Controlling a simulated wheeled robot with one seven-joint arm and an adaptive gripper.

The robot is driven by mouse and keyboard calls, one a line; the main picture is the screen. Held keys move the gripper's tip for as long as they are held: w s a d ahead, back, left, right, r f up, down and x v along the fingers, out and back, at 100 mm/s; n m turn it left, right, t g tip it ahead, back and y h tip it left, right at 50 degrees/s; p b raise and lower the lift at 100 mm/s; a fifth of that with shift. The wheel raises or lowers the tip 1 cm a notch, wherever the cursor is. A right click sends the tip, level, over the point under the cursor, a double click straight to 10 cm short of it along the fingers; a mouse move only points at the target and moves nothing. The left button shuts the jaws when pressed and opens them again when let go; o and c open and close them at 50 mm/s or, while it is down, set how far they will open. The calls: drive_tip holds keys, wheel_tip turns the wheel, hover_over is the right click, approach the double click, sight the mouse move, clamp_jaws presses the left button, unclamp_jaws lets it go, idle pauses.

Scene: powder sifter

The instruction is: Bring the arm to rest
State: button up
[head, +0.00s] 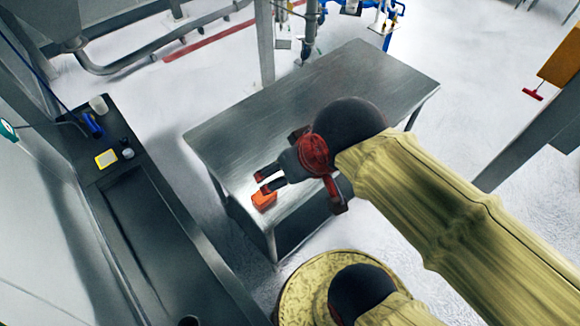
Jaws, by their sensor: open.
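My arm reaches in from the lower right of the head view in a yellowish sleeve. My gripper (264,182) hangs over the near-left corner of the metal table (222,136), with its two dark, red-marked fingers pointing left and spread apart. An orange block (264,201) is on the table just below the fingertips. The fingers look empty. The view does not show clearly how much height lies between the fingers and the block.
A dark counter (150,215) runs along the left, with a white cup (98,104), a blue item (92,124) and a yellow item (106,158) at its far end. Pipes (150,50) stand behind. The table's far half is bare.

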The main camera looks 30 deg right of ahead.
drive_tip(key=shift+w, duration=0.1)
wheel_tip(320, 180, down, 11)
drive_tip(key=b, duration=1.1)
